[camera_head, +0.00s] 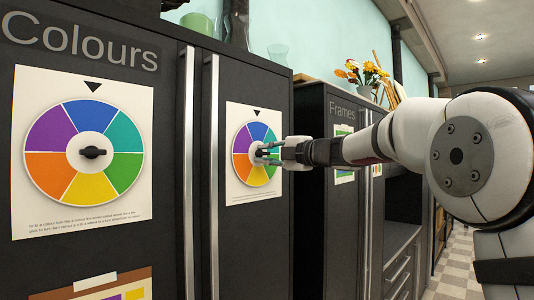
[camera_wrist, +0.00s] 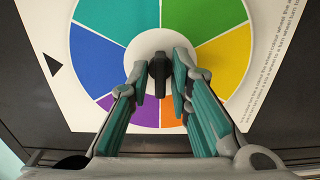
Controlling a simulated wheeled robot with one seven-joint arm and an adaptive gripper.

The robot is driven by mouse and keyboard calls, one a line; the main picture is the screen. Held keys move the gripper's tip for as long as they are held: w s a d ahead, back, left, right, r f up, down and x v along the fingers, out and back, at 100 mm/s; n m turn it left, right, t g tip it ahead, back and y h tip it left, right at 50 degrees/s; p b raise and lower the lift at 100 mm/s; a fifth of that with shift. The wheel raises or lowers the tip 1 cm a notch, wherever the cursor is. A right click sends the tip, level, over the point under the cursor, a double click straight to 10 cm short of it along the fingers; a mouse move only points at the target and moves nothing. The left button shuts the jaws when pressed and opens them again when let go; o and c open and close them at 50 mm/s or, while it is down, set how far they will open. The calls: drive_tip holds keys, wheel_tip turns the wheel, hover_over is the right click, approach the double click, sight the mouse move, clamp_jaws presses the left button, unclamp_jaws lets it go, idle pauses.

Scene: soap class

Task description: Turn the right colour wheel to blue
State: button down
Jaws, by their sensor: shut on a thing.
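The right colour wheel (camera_head: 241,143) is on a white sheet on the dark cabinet door. Its blue segment (camera_wrist: 92,62) faces the black triangle marker (camera_wrist: 52,65), which is above the wheel in the head view (camera_head: 257,113). The wheel's black knob (camera_wrist: 158,58) is at the centre of the white hub. My gripper (camera_wrist: 158,78) is at the hub, with one finger on each side of the knob, shut on it. In the head view my gripper (camera_head: 268,152) covers the hub and part of the right-hand segments.
The left colour wheel (camera_head: 48,135) has blue at the top under its marker. Two vertical door handles (camera_head: 212,180) stand between the wheels. A second cabinet marked Frames (camera_head: 342,108) is to the right. Below it on the right are drawers (camera_head: 398,275).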

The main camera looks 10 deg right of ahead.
drive_tip(key=shift+f, duration=0.1)
drive_tip(key=c, duration=1.7)
unclamp_jaws()
drive_tip(key=shift+w, duration=0.1)
drive_tip(key=v, duration=1.2)
drive_tip(key=s+a+f+n+g+h+b, duration=0.25)
drive_tip(key=s+a+f+n, duration=0.35)
drive_tip(key=f+n, duration=0.4)
drive_tip(key=s+a+f+n+g+h+b, duration=0.1)
drive_tip(key=s+a+f+n+g, duration=0.25)
drive_tip(key=s+f+n, duration=0.7)
drive_tip(key=s+d+f+n+g+h+b, duration=0.1)
drive_tip(key=s+d+f+n+h, duration=0.1)
drive_tip(key=f+n, duration=0.3)
drive_tip(key=s+d+f+n+g+h+b, duration=0.1)
drive_tip(key=s+f+n, duration=0.4)
drive_tip(key=n, duration=0.7)
drive_tip(key=s+d+f+n+g+h+b, duration=0.1)
drive_tip(key=s+d+f+n+h, duration=0.3)
drive_tip(key=n, duration=0.5)
drive_tip(key=shift+s+d+f+b, duration=0.2)
drive_tip(key=shift+d+f+b, duration=0.2)
drive_tip(key=shift+f, duration=0.35)
